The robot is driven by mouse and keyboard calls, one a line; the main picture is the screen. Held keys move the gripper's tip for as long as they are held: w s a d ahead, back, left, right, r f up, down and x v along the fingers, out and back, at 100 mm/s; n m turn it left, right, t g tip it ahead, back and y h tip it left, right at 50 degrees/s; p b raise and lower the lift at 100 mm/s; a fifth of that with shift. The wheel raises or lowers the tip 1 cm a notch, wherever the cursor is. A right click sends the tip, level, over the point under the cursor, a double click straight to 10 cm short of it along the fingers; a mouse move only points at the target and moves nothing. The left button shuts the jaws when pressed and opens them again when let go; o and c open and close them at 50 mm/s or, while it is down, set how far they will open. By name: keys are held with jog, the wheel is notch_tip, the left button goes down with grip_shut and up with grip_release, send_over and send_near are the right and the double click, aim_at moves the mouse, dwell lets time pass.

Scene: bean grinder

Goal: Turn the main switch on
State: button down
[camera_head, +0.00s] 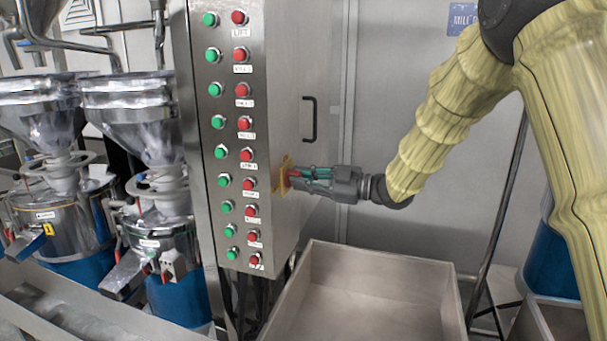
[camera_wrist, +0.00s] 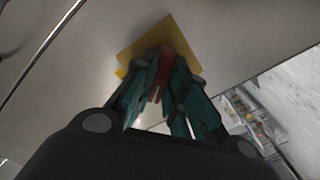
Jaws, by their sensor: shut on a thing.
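The main switch has a yellow plate (camera_head: 281,176) on the right side face of the grey control cabinet (camera_head: 286,100). Its red handle (camera_head: 292,174) sticks out from the plate. My gripper (camera_head: 298,174) reaches in from the right and is shut on the red handle. In the wrist view the yellow plate (camera_wrist: 182,40) lies behind the fingertips. The red handle (camera_wrist: 158,75) shows between the two green-padded fingers (camera_wrist: 163,85). The fingers hide part of the handle, so I cannot tell its exact angle.
Green and red push buttons (camera_head: 243,124) run down the cabinet's front. A black door handle (camera_head: 309,119) sits above my gripper. A large open bin (camera_head: 384,262) stands below. Metal grinders (camera_head: 140,120) stand at the left.

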jog(key=shift+w+m+p, duration=0.1)
jog(key=shift+m+p, duration=2.45)
jog(key=shift+m, duration=1.15)
jog(key=c, duration=1.4)
grip_release()
jog(key=shift+c, duration=0.2)
jog(key=shift+d, duration=0.15)
jog(key=v, duration=1.2)
